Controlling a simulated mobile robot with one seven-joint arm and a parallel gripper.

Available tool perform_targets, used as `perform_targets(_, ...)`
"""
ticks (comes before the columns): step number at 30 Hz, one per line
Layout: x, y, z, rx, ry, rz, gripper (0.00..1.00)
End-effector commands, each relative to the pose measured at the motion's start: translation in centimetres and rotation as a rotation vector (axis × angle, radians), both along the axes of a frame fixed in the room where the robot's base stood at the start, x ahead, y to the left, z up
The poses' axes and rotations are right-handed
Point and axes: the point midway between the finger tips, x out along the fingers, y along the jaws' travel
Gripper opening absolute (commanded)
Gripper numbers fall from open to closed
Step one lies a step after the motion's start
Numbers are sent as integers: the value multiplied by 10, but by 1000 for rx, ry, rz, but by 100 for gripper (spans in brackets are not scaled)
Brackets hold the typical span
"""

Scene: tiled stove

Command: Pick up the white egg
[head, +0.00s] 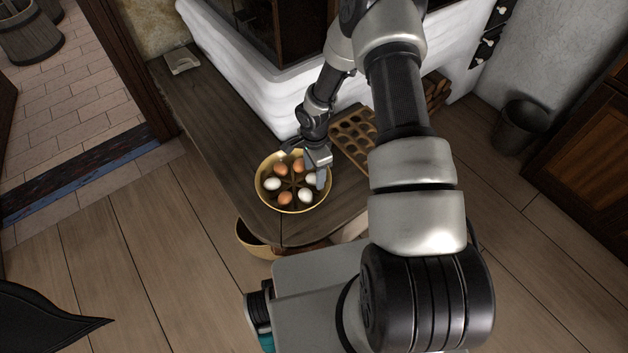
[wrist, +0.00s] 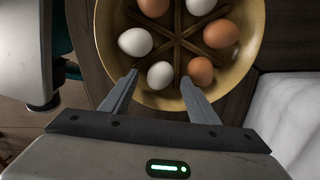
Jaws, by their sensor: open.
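A brass-coloured bowl (head: 261,199) with dividers holds three white and three brown eggs. In the wrist view, one white egg (wrist: 160,75) shows in the gap between my fingertips; it appears at the bowl's right side in the head view (head: 311,178). Another white egg (wrist: 136,42) is beside it, and a third white egg (wrist: 201,5) is at the top of the wrist view. My gripper (wrist: 159,82) is open and empty, over the bowl's right rim in the head view (head: 321,178). How far the fingertips are above the egg is unclear.
A brown egg (wrist: 200,72) lies close by my right finger in the wrist view. The bowl stands on a dark wooden bench (head: 215,130). A wooden tray with hollows (head: 352,137) is behind the gripper, and the white stove (head: 235,75) rises at the back.

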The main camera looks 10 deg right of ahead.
Motion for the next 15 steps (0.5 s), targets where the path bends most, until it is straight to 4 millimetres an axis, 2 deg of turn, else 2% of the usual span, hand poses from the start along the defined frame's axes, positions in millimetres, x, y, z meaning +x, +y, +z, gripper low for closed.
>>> perform_targets(1,0,0,-9,2,1,-1,55)
perform_targets(3,0,0,-14,1,-1,-1,55)
perform_targets(11,0,-1,-17,0,0,-1,55)
perform_targets(15,0,-1,-18,0,0,-1,36)
